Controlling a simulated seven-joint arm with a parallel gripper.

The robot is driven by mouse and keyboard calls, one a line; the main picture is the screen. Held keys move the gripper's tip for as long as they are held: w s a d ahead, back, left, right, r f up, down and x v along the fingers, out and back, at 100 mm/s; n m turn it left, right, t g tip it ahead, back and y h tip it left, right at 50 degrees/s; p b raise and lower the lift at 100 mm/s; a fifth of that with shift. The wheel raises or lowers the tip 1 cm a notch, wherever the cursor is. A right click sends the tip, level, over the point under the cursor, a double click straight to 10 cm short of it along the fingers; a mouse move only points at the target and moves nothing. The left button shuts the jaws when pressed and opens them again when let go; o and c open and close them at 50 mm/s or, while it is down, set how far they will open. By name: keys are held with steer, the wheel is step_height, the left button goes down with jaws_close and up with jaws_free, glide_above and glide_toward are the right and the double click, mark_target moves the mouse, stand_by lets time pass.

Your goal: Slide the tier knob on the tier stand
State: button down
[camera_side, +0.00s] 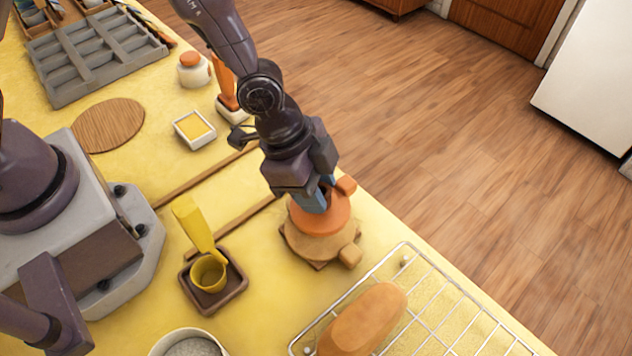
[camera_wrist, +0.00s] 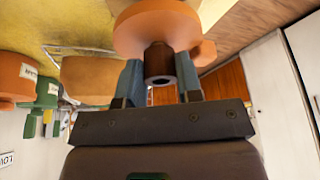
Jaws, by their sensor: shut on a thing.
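The tier stand has a round orange upper tier (camera_side: 337,218) above a wider tan tier (camera_side: 305,243). A small orange lobe (camera_side: 346,184) sticks out at the upper tier's far edge, and a tan lobe (camera_side: 350,255) sticks out at the near right. In the wrist view, a brown hollow knob (camera_wrist: 160,62) rises from the middle of the orange tier (camera_wrist: 150,25). My gripper (camera_wrist: 158,78) has its blue fingers on either side of this knob and is shut on it. In the side view, my gripper (camera_side: 318,198) hides the knob.
A wire rack (camera_side: 455,308) with a bread-like loaf (camera_side: 365,318) stands at the near right. A yellow scoop (camera_side: 208,250) sits in a brown square tray (camera_side: 212,300) to the left. Wooden strips (camera_side: 232,227) lie on the table left of the stand.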

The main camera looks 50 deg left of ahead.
steer(key=shift+f, duration=0.35)
steer(key=shift+f, duration=0.1)
stand_by(0.4)
steer(key=c, duration=0.7)
jaws_free()
steer(key=shift+c, duration=0.6)
steer(key=shift+v, duration=3.5)
